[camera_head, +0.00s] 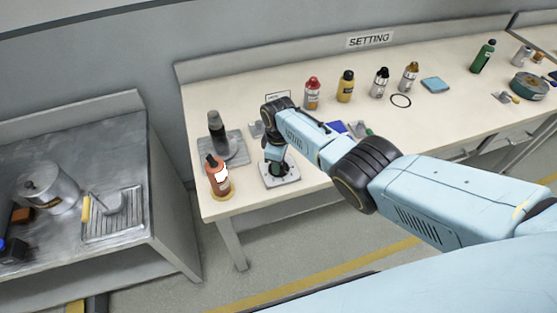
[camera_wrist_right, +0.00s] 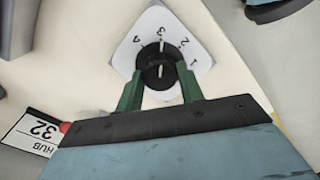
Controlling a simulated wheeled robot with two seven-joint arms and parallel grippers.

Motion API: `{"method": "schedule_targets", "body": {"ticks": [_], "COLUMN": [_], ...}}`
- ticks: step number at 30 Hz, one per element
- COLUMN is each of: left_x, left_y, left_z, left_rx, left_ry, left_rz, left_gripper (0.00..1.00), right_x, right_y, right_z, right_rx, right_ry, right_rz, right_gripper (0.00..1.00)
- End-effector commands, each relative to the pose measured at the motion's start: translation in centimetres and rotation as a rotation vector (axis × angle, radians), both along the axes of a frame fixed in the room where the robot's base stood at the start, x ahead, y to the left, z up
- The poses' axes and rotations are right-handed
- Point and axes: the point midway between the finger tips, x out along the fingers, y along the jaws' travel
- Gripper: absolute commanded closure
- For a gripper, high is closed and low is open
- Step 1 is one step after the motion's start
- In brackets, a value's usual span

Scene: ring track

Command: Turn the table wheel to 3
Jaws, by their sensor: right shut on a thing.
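The table wheel is a black round knob (camera_wrist_right: 158,62) on a pale plate (camera_wrist_right: 127,58) marked 1 to 4 in the right wrist view. A short light line on the knob runs roughly up and down in the picture, about in line with the 3. My right gripper (camera_wrist_right: 158,88) has its green fingers on either side of the knob and is shut on it. In the head view the plate (camera_head: 290,180) lies near the table's front left edge, with my right gripper (camera_head: 277,167) pointing down over it, hiding most of the knob. My left gripper is not in view.
Several bottles line the table's back, including a red-capped one (camera_head: 312,93). A metal side counter (camera_head: 120,265) stands at left.

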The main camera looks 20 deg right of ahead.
Motion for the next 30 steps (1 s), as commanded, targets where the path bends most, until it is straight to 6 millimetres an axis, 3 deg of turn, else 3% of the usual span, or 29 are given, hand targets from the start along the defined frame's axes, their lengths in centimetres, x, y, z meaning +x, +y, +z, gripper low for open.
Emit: {"method": "schedule_targets", "body": {"ticks": [17, 18, 22, 30], "left_x": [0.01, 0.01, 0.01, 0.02], "left_y": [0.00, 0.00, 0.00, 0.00], "left_z": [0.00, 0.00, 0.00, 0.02], "left_rx": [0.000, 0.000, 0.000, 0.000], "left_ry": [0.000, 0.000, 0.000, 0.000], "left_rz": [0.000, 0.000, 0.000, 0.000], "left_gripper": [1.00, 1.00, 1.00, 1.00], "right_x": [0.02, 0.02, 0.02, 0.01], "right_y": [0.06, 0.06, 0.05, 0.03], "right_z": [0.03, 0.03, 0.03, 0.05], "right_rx": [0.002, 0.002, 0.002, 0.001], "right_ry": [-0.001, -0.001, -0.001, -0.001], "right_rz": [0.031, 0.031, 0.031, 0.030], "right_gripper": [0.85, 0.58, 0.41, 0.41]}}
